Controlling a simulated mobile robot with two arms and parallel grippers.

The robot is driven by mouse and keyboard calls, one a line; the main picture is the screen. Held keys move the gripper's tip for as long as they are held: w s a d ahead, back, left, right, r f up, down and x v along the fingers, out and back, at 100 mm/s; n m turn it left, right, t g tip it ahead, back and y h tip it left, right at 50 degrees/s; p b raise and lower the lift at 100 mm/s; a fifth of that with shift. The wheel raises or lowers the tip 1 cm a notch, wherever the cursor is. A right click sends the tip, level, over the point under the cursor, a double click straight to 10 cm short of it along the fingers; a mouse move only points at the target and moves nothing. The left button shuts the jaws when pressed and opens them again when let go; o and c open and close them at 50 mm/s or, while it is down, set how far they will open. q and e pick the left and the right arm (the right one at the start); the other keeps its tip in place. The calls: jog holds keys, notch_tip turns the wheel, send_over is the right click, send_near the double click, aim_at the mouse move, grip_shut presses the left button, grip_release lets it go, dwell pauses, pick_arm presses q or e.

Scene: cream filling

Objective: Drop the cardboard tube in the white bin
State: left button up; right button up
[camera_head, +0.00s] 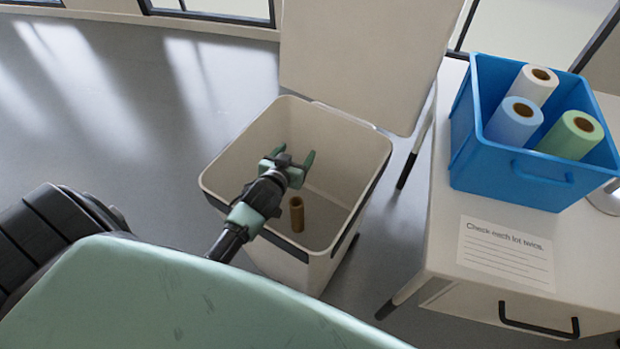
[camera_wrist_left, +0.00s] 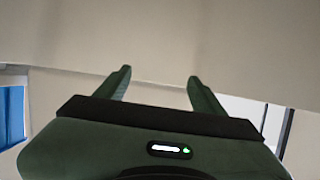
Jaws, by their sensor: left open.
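The white bin (camera_head: 218,184) stands on the floor in the head view, its lid (camera_head: 355,60) raised at the back. The brown cardboard tube (camera_head: 297,214) is inside the bin, near its front wall, and looks upright. My left gripper (camera_head: 296,160) is over the bin's opening, open and empty, apart from the tube. In the left wrist view my left gripper (camera_wrist_left: 160,80) has its fingers spread with nothing between them, facing a pale surface. My right gripper is not in view.
A white table (camera_head: 440,235) stands right of the bin. On it are a blue crate (camera_head: 480,165) with three rolls and a paper note (camera_head: 506,254). The table has a dark drawer handle (camera_head: 538,325). The grey floor left of the bin is clear.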

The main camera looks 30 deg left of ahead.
pick_arm(q)
notch_tip(320, 180, up, 20)
jog(key=p, duration=0.2)
jog(key=shift+p, duration=0.4)
jog(key=shift+f, duration=0.15)
jog(key=s+d+f+m+g+h, duration=0.1)
jog(key=s+d+f+g, duration=0.3)
jog(key=s, duration=0.5)
jog(key=s+d+f+m+g+h, duration=0.1)
jog(key=s+d+f+m+g, duration=0.25)
jog(key=s, duration=0.65)
jog(key=s+d+f+g+h, duration=0.1)
jog(key=s+d+f+g, duration=0.2)
jog(key=s+d+f, duration=0.45)
notch_tip(320, 180, down, 25)
jog(key=s+a, duration=0.3)
jog(key=s+a+f+g, duration=0.2)
jog(key=s+f, duration=1.4)
jog(key=shift+s+a, duration=0.35)
jog(key=shift+s, duration=0.05)
